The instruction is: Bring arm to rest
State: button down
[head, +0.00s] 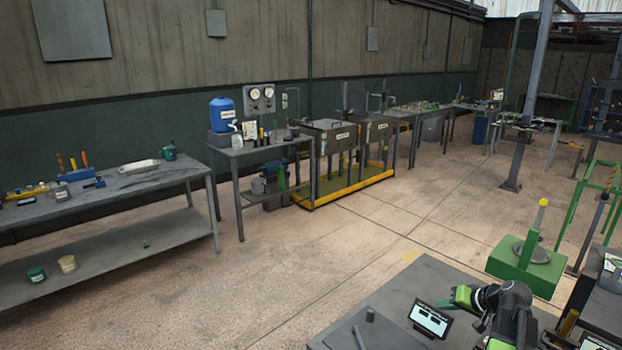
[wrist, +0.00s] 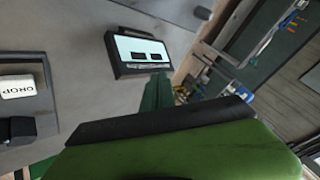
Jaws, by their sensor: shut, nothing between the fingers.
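My gripper (head: 456,299) is in the head view at the lower right, green with dark arm links behind it. It is held above the grey table (head: 395,293), just right of a small black-framed display (head: 430,319). Its jaws are shut with nothing held. In the wrist view the green and black gripper body fills the bottom, and the narrow green fingers (wrist: 157,93) point toward the display (wrist: 143,50), apart from it as far as I can tell.
A dark tray with a white lettered block (wrist: 18,88) lies at left in the wrist view. A green stand (head: 525,266) is behind the table. Workbenches (head: 100,197) and a yellow-edged rack (head: 340,185) line the far wall. Open concrete floor (head: 260,280) lies between.

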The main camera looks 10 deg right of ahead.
jog(key=w+a+f+n+g, duration=0.1)
jog(key=a+n, duration=0.1)
jog(key=a, duration=0.7)
jog(key=w+a+f+n+g+y, duration=0.1)
jog(key=a+g, duration=0.1)
jog(key=a, duration=0.8)
jog(key=w+a+f+n+g, duration=0.1)
jog(key=w+a+n, duration=0.1)
jog(key=a, duration=0.8)
jog(key=shift+a+f+n+y, duration=0.25)
jog(key=shift+n+y, duration=0.05)
jog(key=s+a+f+n+g+h, duration=0.15)
jog(key=s+a, duration=0.25)
jog(key=a, duration=0.5)
jog(key=s+d+f+m+g+h, duration=0.2)
jog(key=s+d+g+h, duration=0.1)
jog(key=s, duration=0.3)
jog(key=shift+s+d, duration=0.15)
jog(key=shift+d, duration=0.05)
